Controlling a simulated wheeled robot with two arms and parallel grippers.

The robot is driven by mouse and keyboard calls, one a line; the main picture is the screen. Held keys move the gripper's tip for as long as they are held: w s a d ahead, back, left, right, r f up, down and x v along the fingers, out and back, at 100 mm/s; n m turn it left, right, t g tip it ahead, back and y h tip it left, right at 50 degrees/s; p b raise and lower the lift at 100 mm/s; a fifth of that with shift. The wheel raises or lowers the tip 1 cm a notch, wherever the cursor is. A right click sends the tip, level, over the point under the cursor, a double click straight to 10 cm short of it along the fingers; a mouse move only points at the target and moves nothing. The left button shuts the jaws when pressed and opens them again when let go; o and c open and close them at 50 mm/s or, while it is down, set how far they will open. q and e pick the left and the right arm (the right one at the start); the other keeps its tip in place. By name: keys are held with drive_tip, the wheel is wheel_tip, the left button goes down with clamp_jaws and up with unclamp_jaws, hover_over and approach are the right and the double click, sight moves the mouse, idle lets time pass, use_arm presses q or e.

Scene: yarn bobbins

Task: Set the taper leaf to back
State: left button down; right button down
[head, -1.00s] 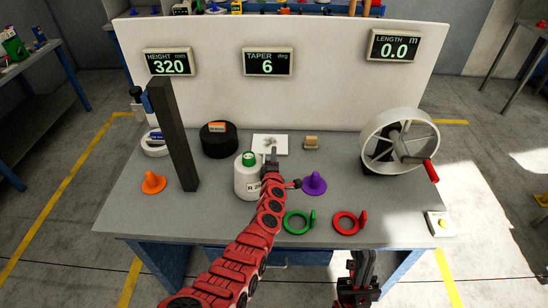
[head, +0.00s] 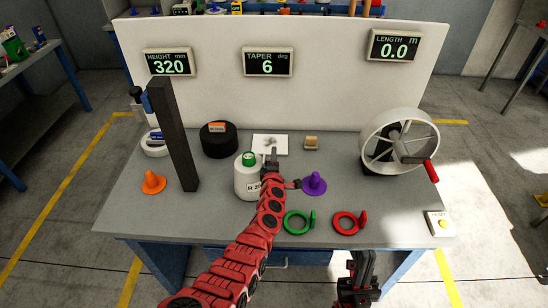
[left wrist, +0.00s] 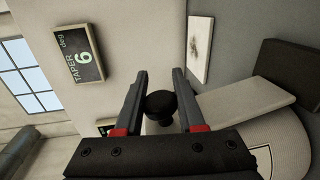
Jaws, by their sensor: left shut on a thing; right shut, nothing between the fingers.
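In the left wrist view my left gripper (left wrist: 160,92) is shut on a small round black knob (left wrist: 161,105). In the head view the left gripper (head: 273,156) is over the middle of the bench, just right of a white bobbin with a green top (head: 247,184). The gripper hides the knob there. A pale flat panel (left wrist: 245,105) lies right of the fingers in the wrist view; I cannot tell whether it is the taper leaf. The taper display (head: 268,62) reads 6. My right gripper (head: 359,282) is shut and empty, below the bench's front edge.
A tall dark post (head: 175,140) stands at the left. A purple cone (head: 314,183) is close right of my left gripper. Green (head: 297,232) and red (head: 346,230) rings lie in front. A white wheel with a red crank (head: 400,116) stands at the right. A white sheet (head: 262,139) lies behind.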

idle(0.4)
use_arm(q)
drive_tip(key=d+m+b, duration=0.1)
drive_tip(key=d+m, duration=0.1)
drive_tip(key=d+f+m+y+b, duration=0.1)
drive_tip(key=d+m, duration=0.1)
drive_tip(key=d, duration=0.1)
drive_tip(key=shift+f+b, duration=0.2)
drive_tip(key=shift+b, duration=0.2)
drive_tip(key=c, duration=0.5)
unclamp_jaws()
drive_tip(key=shift+d, duration=0.1)
